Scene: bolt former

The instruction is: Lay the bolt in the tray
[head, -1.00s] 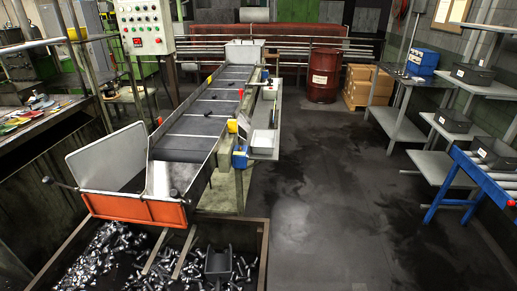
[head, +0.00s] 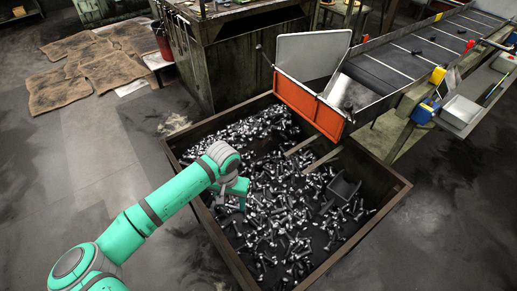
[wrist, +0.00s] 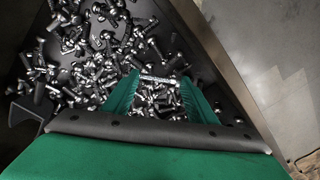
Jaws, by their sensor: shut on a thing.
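My gripper (head: 238,203) is down over the bolt bin in the head view. In the wrist view its two green fingers (wrist: 158,88) are shut on a silver bolt (wrist: 158,80), which lies crosswise between the fingertips. Many loose bolts lie just below and around it. In the head view the held bolt is too small to make out. A pale, shallow tray (head: 461,111) sits on the side shelf by the conveyor at the right, well away from my gripper. I see no bolt in it.
The bin's dark walls (head: 397,197) rise around the bolts (head: 285,225); a dark scoop-like piece (head: 342,188) lies among them. The conveyor (head: 410,57) with its orange end plate (head: 308,105) stands behind the bin. Floor is clear right of the bin.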

